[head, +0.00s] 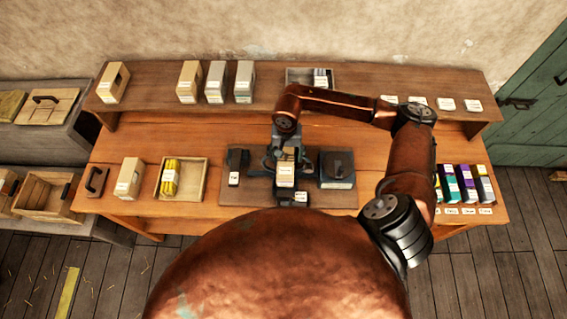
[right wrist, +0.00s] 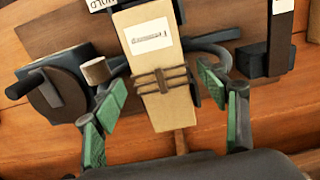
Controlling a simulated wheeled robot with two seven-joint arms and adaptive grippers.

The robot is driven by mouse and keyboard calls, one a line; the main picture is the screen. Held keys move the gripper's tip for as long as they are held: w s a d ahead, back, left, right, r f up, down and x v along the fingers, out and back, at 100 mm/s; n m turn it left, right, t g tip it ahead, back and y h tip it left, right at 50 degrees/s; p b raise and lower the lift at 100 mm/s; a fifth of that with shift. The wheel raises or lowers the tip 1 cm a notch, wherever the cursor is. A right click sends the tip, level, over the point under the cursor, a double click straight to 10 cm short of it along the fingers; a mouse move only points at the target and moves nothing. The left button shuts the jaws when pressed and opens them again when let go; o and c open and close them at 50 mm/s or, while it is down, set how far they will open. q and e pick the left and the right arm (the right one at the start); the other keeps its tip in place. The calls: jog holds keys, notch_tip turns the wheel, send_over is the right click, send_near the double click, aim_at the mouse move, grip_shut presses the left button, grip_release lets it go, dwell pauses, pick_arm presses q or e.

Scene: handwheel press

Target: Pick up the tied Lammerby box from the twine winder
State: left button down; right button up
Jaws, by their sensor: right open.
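The Lammerby box (head: 286,174) is a small cream carton with a white label, on the dark twine winder (head: 273,163) at the middle of the bench. In the right wrist view the box (right wrist: 154,60) has brown twine bands around it. My right gripper (right wrist: 164,88) is open, its green-padded fingers on either side of the box, with visible gaps to it. In the head view my right gripper (head: 287,150) is over the winder, partly hidden by my arm. My left gripper is not in view.
A dark block with a handle (head: 337,168) stands right of the winder. A wooden tray (head: 204,180) with yellow items and a carton (head: 130,178) stand left. Several cartons stand on the back shelf (head: 150,95). Coloured boxes (head: 466,184) stand at the right end.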

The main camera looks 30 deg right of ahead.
jog(key=shift+s+f+p, duration=0.2)
jog(key=shift+f+p, duration=0.1)
jog(key=shift+f, duration=0.45)
jog(key=f, duration=0.1)
jog(key=f+p, duration=0.1)
jog(key=f, duration=0.1)
jog(key=f+p, duration=0.1)
jog(key=shift+w+f, duration=0.25)
jog(key=shift+w, duration=0.05)
jog(key=shift+f, duration=0.3)
jog(key=shift+c, duration=0.2)
jog(key=c, duration=1.2)
jog(key=shift+r, duration=0.2)
jog(key=shift+c, duration=0.2)
